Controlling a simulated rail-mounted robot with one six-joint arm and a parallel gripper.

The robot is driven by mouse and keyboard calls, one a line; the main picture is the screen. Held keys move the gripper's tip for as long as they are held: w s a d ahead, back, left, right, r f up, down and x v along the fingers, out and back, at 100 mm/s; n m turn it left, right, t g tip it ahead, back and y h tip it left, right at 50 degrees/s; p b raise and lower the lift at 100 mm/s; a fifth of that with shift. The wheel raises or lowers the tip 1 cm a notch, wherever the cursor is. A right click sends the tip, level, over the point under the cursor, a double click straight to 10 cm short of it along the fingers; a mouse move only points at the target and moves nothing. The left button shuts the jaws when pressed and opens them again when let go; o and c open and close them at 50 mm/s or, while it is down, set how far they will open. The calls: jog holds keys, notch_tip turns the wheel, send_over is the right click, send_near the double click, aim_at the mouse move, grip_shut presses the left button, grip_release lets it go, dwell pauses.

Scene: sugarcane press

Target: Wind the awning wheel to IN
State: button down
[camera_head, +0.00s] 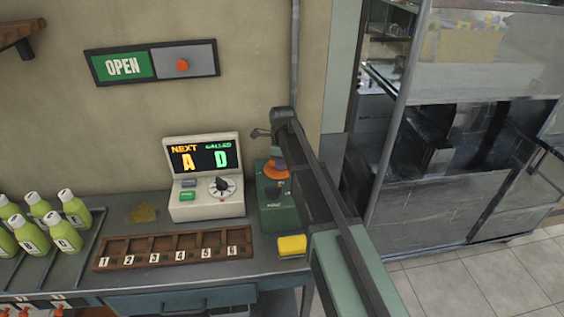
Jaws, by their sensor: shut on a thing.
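My arm reaches from the lower right up to the wall beside the counter. My gripper (263,134) seems to be the small dark part at the arm's far end, at the foot of a thin vertical rod (295,55) on the wall. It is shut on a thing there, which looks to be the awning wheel. The wheel itself is mostly hidden behind my arm, and I cannot make out its rim, its angle or any IN mark.
A green machine with an orange top (275,170) stands close below my gripper. Left of it are a display box (203,180), a numbered wooden tray (175,250) and green bottles (62,230). A yellow sponge (292,245) lies near my arm. An OPEN sign (125,67) hangs above.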

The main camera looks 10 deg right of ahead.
jog(key=shift+s+a+m, duration=0.1)
jog(key=shift+s+m, duration=0.1)
jog(key=shift+m, duration=1.8)
jog(key=c, duration=1.1)
grip_release()
jog(key=shift+c, duration=0.2)
notch_tip(320, 180, up, 11)
jog(key=p, duration=1)
jog(key=shift+p, duration=0.4)
jog(key=shift+f, duration=0.15)
